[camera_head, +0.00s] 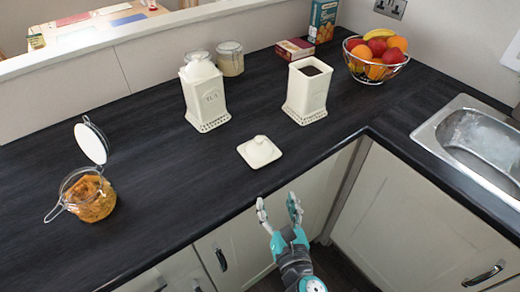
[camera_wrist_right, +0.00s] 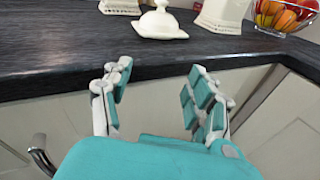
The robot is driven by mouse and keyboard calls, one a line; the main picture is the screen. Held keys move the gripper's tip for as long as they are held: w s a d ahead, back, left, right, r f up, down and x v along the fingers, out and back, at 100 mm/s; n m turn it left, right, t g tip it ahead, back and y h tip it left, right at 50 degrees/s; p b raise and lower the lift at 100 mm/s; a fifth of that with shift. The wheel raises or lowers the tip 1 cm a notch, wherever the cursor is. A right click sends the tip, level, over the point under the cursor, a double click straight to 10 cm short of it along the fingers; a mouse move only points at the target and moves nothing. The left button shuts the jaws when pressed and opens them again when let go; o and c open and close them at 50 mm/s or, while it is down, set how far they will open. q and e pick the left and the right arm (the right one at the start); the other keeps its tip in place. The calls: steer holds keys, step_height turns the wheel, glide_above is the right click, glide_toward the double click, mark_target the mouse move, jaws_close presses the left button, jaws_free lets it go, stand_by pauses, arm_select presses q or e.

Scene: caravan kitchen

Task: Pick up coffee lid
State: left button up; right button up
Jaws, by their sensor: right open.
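The coffee lid (camera_head: 260,152) is a cream square lid with a round knob. It lies flat on the dark counter near the front edge, and it also shows at the top of the right wrist view (camera_wrist_right: 160,22). The open coffee canister (camera_head: 305,95), cream with dark contents, stands behind it to the right. My right gripper (camera_head: 279,206) is open and empty, in front of the counter edge and apart from the lid. In the right wrist view its two fingers (camera_wrist_right: 155,88) are spread below the lid. My left gripper is not in view.
A lidded tea canister (camera_head: 206,97) stands behind the lid to the left. An open glass jar (camera_head: 90,197) sits at the left. A wire fruit bowl (camera_head: 377,71) and a sink (camera_head: 478,140) are to the right. The counter around the lid is clear.

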steer(key=n+t, duration=0.1)
steer(key=n, duration=0.1)
glide_toward(260, 143)
steer(key=w, duration=0.1)
steer(key=w+p, duration=0.1)
steer(key=w, duration=0.2)
steer(key=shift+w+a+f+p, duration=0.15)
steer(key=shift+w+f+p, duration=0.1)
steer(key=shift+p, duration=0.1)
steer(key=w, duration=0.2)
steer(key=w+a, duration=0.1)
steer(key=w, duration=0.3)
steer(key=shift+w+a+r+p, duration=0.1)
steer(key=shift+a+p, duration=0.2)
steer(key=shift+a, duration=0.05)
jaws_close()
